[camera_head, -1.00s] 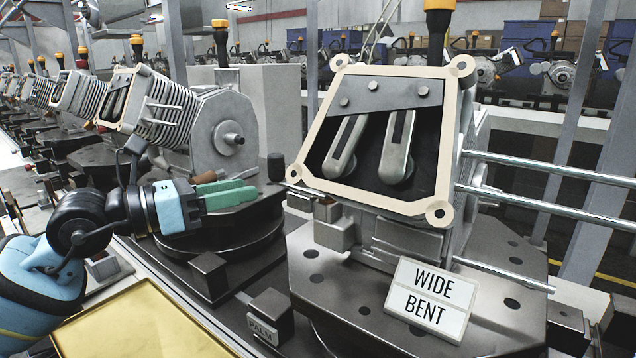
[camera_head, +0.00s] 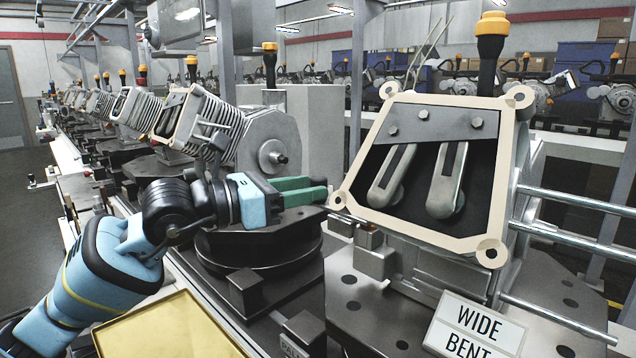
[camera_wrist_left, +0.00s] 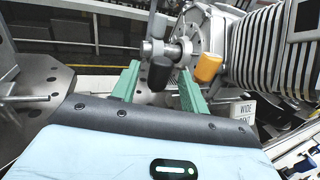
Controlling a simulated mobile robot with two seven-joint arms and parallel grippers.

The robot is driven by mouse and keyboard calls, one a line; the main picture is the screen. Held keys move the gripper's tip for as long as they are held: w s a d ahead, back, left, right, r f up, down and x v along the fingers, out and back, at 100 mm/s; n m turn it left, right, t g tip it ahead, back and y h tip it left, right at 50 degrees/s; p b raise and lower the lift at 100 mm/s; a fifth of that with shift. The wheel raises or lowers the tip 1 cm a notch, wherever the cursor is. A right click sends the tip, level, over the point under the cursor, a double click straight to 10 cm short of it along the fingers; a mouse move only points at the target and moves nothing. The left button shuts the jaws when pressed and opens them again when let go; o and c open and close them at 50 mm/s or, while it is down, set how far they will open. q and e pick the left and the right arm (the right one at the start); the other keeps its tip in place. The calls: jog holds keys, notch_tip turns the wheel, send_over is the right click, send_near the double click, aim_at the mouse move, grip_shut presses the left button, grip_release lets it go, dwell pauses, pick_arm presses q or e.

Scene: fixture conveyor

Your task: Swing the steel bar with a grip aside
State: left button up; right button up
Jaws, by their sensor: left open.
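In the left wrist view a dark grip (camera_wrist_left: 160,72) and an orange grip (camera_wrist_left: 207,67) hang by a steel hub (camera_wrist_left: 160,50). I cannot clearly make out the bar that either grip belongs to. My left gripper (camera_head: 325,188) has green fingers, open and apart; it also shows in the left wrist view (camera_wrist_left: 160,70). The dark grip appears between the fingertips and the orange one by the right fingertip; contact cannot be told. In the head view the fingers end beside the lower left corner of the cream-edged housing (camera_head: 350,195) and cover what lies behind. My right gripper is not in view.
The housing holds two grey levers (camera_head: 394,175) (camera_head: 447,180). A finned motor (camera_head: 215,125) stands behind my arm. A yellow tray (camera_head: 175,330) lies in front.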

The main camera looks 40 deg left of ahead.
aim_at(319, 202)
pick_arm(q)
jog(key=shift+p+x, duration=0.3)
jog(key=shift+x, duration=1.25)
jog(key=shift+c, duration=0.3)
jog(key=c, duration=0.9)
